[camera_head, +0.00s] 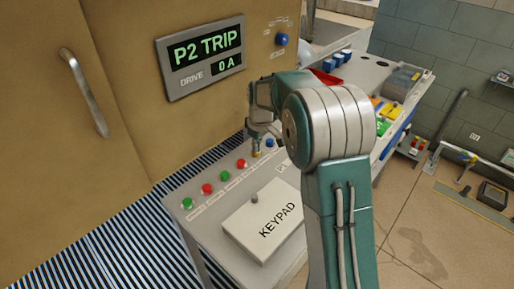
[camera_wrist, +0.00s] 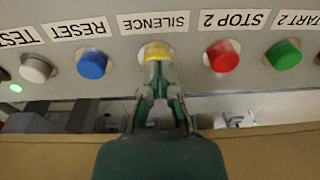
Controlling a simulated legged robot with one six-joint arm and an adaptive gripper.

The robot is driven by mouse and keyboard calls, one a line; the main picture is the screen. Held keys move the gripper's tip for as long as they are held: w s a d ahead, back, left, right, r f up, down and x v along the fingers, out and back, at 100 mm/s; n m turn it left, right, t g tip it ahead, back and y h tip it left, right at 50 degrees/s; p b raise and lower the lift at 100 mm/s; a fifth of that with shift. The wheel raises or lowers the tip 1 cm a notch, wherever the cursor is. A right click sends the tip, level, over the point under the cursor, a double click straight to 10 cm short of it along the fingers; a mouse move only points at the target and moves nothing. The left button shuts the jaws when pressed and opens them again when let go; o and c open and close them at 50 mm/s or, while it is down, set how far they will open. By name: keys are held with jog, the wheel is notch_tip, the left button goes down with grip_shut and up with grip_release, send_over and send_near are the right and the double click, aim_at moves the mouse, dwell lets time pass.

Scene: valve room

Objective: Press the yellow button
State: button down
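The yellow button (camera_wrist: 156,48) sits on the grey panel under the label SILENCE, which reads upside down in the wrist view. In the head view a small bit of the yellow button (camera_head: 256,154) shows just below my gripper (camera_head: 257,143). In the wrist view my gripper's (camera_wrist: 158,68) fingers converge to close-set tips, with nothing seen between them. The tips cover the lower edge of the yellow button. They are at or very near it; I cannot tell whether they touch or whether the button is pushed in.
A red STOP 2 button (camera_wrist: 222,55) and a blue RESET button (camera_wrist: 92,64) flank the yellow one closely. A green button (camera_wrist: 284,54) and a white button (camera_wrist: 36,68) sit farther out. A KEYPAD box (camera_head: 264,222) lies on the console. A P2 TRIP display (camera_head: 202,56) hangs behind.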

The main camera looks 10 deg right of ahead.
notch_tip(320, 180, up, 8)
jog(key=d, duration=0.1)
notch_tip(320, 180, up, 5)
send_over(259, 153)
jog(key=shift+d+f, duration=0.1)
jog(key=shift+d, duration=0.3)
jog(key=shift+a, duration=0.2)
